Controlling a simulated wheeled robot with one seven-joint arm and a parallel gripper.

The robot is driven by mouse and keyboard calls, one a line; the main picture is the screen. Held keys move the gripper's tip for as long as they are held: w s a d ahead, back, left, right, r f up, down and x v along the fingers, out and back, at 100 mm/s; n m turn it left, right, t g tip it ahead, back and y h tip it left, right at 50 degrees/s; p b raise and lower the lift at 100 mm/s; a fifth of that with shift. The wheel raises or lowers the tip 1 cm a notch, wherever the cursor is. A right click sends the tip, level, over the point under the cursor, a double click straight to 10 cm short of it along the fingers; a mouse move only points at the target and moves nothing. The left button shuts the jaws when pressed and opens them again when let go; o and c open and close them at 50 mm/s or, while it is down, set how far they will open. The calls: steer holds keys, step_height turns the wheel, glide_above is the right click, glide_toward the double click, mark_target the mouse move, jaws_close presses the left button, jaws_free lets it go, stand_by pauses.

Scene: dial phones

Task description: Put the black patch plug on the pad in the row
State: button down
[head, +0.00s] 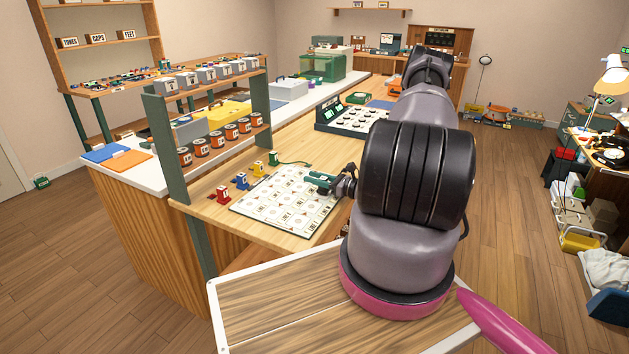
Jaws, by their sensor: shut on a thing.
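My gripper (318,181), with green parts at its end, is low over the right part of a white sheet printed with rows of small pictures (262,214). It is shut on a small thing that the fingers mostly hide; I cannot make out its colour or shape. No black patch plug shows clearly elsewhere. Along the sheet's left edge stands a row of small coloured plugs: red (223,195), blue (241,181), yellow (258,169) and green (273,158). A thin dark green cord runs right from the green one. I cannot make out separate pads in the row.
A rack with orange-fronted spools (216,140) and grey boxes stands behind the row on the left. A dial-phone console with a sloped keyed face (360,118) stands further back. My own arm hides the right side of the wooden worktop (296,238).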

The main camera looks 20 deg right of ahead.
steer(key=shift+f, duration=0.3)
steer(key=c, duration=0.5)
jaws_free()
steer(key=shift+f, duration=0.15)
steer(key=shift+c, duration=0.2)
